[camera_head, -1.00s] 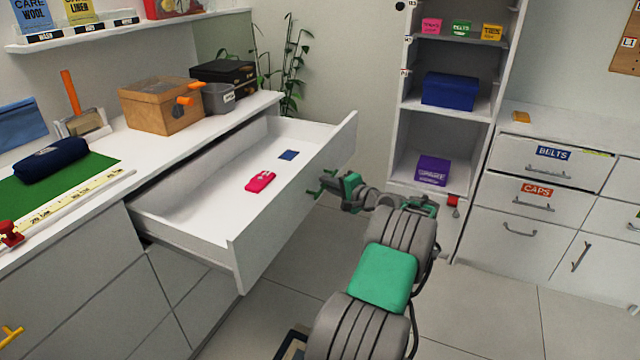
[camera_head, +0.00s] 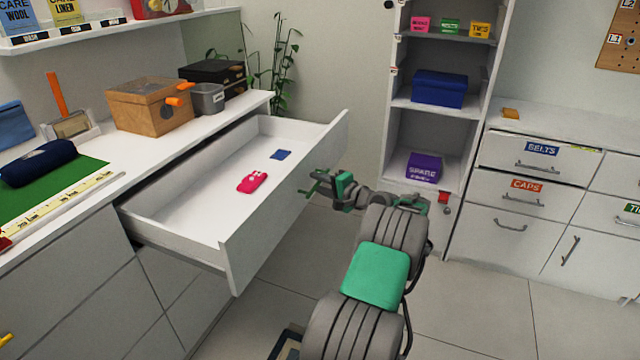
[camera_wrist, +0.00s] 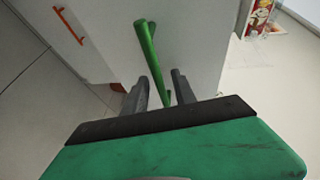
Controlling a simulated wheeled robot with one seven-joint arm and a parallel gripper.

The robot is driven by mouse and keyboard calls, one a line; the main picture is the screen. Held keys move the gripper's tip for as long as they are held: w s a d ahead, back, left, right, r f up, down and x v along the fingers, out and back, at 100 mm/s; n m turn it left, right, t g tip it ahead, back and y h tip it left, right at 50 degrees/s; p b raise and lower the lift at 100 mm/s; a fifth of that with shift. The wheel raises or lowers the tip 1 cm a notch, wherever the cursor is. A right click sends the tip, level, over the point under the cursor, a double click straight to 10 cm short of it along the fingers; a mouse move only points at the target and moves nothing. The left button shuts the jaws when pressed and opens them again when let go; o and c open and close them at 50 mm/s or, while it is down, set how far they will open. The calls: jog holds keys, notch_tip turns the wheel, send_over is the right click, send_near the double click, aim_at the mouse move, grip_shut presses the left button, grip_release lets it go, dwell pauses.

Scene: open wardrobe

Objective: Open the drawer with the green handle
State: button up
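The drawer (camera_head: 285,222) with the green handle (camera_head: 316,186) stands far out from the white counter unit, its inside showing. A pink item (camera_head: 252,181) and a small blue item (camera_head: 281,154) lie in it. My gripper (camera_head: 330,187) is at the outer face of the drawer front, at the handle. In the wrist view, the green handle (camera_wrist: 152,55) runs in between the two dark fingers of my gripper (camera_wrist: 158,88). The fingers are apart with gaps beside the handle; its lower end is hidden by the gripper body.
A wooden box (camera_head: 150,104) and a grey bin (camera_head: 207,98) stand on the counter behind the drawer. A tall shelf unit (camera_head: 447,180) and a cabinet with labelled drawers (camera_head: 530,190) stand to the right.

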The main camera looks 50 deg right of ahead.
jog(key=p+v, duration=0.1)
jog(key=v, duration=0.6)
jog(key=shift+s, duration=0.4)
jog(key=shift+a+r, duration=0.1)
